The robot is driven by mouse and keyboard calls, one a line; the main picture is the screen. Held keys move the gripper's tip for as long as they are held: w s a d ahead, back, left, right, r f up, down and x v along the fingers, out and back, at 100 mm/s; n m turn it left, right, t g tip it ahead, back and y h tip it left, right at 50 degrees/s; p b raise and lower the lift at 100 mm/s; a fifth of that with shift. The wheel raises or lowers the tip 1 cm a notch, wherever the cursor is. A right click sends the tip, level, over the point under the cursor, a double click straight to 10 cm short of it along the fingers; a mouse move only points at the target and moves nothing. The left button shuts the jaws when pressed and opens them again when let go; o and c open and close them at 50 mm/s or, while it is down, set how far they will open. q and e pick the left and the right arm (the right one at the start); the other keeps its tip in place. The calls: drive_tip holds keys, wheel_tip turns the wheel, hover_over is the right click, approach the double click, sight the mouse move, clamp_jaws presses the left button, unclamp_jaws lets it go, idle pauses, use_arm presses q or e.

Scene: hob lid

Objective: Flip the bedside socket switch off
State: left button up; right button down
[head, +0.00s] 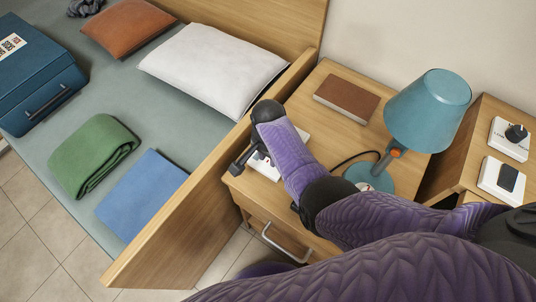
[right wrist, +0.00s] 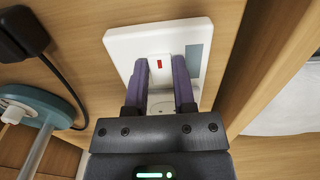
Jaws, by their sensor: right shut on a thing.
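The bedside socket (head: 263,168) is a white plate on the nightstand top, partly hidden by my right arm in the head view. In the right wrist view the socket plate (right wrist: 122,45) shows larger, with a grey-blue patch at its right and a round outlet partly hidden by a finger. Its white switch (right wrist: 160,72) carries a red mark. My right gripper (right wrist: 160,78) has one purple finger on each side of the switch and is shut on it. In the head view my right gripper (head: 256,157) is largely hidden by its own wrist. My left gripper is not in view.
A teal lamp (head: 428,108) and a brown book (head: 346,96) stand on the nightstand (head: 316,84). A black plug (right wrist: 22,33) with a cable lies left of the socket. The bed's wooden side panel (head: 205,200) rises close by. Two white control plates (head: 497,148) (head: 490,176) sit at right.

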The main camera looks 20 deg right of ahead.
drive_tip(key=shift+w+d+g+y, duration=0.1)
drive_tip(key=shift+d+g+y, duration=0.05)
drive_tip(key=shift+g+y, duration=0.15)
drive_tip(key=shift+w+d+f+g+y+b, duration=0.15)
drive_tip(key=shift+g+y+b, duration=0.45)
drive_tip(key=shift+y+b, duration=0.25)
drive_tip(key=shift+y, duration=0.25)
drive_tip(key=shift+r+g, duration=0.2)
drive_tip(key=shift+g, duration=0.1)
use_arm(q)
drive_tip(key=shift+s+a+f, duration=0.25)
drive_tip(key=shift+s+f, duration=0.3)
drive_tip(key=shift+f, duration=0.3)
use_arm(e)
drive_tip(key=shift+c, duration=2.2)
unclamp_jaws()
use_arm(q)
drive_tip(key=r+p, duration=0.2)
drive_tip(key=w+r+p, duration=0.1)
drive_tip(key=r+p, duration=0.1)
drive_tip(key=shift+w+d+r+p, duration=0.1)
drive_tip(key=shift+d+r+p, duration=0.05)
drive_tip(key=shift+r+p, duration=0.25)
use_arm(e)
drive_tip(key=v, duration=1)
